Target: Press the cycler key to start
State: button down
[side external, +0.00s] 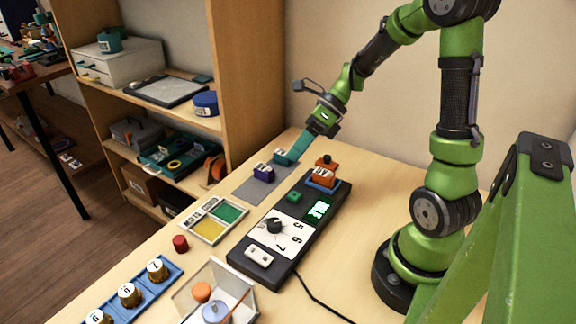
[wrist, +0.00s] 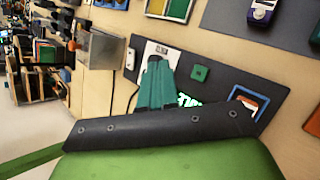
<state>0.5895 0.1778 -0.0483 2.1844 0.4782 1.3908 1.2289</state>
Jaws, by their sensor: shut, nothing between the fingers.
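The black cycler box (side external: 268,228) lies on the table with a numbered dial (side external: 275,227), a lit green display (side external: 319,210), a small green square key (side external: 294,197) and a white two-part key (side external: 258,256). The green key also shows in the wrist view (wrist: 200,73), right of my fingers. An orange-topped servo (side external: 324,174) sits at the box's far end, by a blue frame. My gripper (side external: 285,159) is shut and empty, with teal fingers pointing down, beyond the box near the grey mat. In the wrist view its fingers (wrist: 156,62) hide part of the dial and display.
A purple servo (side external: 263,173) stands on the grey mat (side external: 262,188). A yellow-and-green tray (side external: 213,220), a red cap (side external: 180,243), a clear bin (side external: 215,292) and a blue rack (side external: 135,295) lie nearer. A cable runs from the box across the clear right side.

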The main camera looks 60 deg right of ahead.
aim_at(297, 193)
jog(key=shift+f, duration=4.4)
jog(key=shift+f, duration=0.4)
jog(key=shift+f, duration=0.5)
jog(key=shift+r, duration=0.95)
jog(key=shift+r, duration=0.1)
jog(key=shift+r, duration=2.4)
